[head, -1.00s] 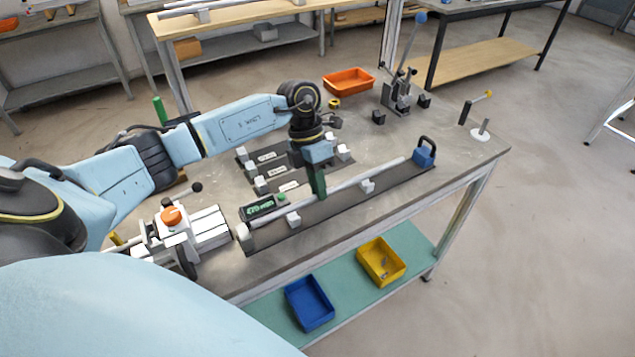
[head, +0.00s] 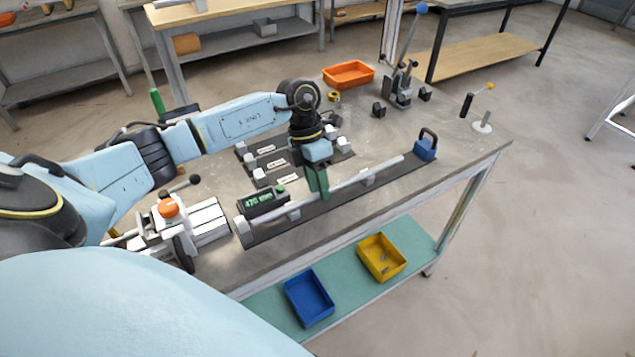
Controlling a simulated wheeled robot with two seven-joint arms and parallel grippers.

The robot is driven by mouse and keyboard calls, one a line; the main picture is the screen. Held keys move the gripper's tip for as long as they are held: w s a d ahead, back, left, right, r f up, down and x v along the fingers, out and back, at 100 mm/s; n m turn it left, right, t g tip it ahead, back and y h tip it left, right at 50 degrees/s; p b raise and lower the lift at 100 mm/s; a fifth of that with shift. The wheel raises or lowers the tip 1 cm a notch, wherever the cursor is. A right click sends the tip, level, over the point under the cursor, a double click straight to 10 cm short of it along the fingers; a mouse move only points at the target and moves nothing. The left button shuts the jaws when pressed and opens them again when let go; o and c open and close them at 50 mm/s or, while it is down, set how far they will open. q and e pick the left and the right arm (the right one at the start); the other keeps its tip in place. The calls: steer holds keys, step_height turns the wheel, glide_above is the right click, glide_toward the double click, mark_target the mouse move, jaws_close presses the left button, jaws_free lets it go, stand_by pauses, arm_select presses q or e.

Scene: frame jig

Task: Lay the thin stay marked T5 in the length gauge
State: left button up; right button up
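The length gauge is a dark rail (head: 330,200) along the front of the bench. It has a grey end block (head: 243,230) at the left, small light supports, a display (head: 264,199) reading about 470 mm and a blue handled block (head: 425,149) at the right. A thin light-grey stay (head: 347,184) lies lengthwise along the gauge on the supports; its T5 mark cannot be read. My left gripper (head: 318,190) is at the stay's middle, pointing down, its green fingers apart and around the stay. The fingers hide a short piece of it. My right gripper is not in view.
Behind the gauge are dark racks with light blocks and labels (head: 275,163). A clamp fixture with an orange knob (head: 168,208) stands at the left. An orange bin (head: 348,74) and a lever press (head: 400,85) stand at the back. Blue and yellow bins sit on the lower shelf.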

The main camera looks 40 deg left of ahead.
arm_select(q)
steer(key=v, duration=1.3)
steer(key=shift+r, duration=0.15)
steer(key=shift+a, duration=0.15)
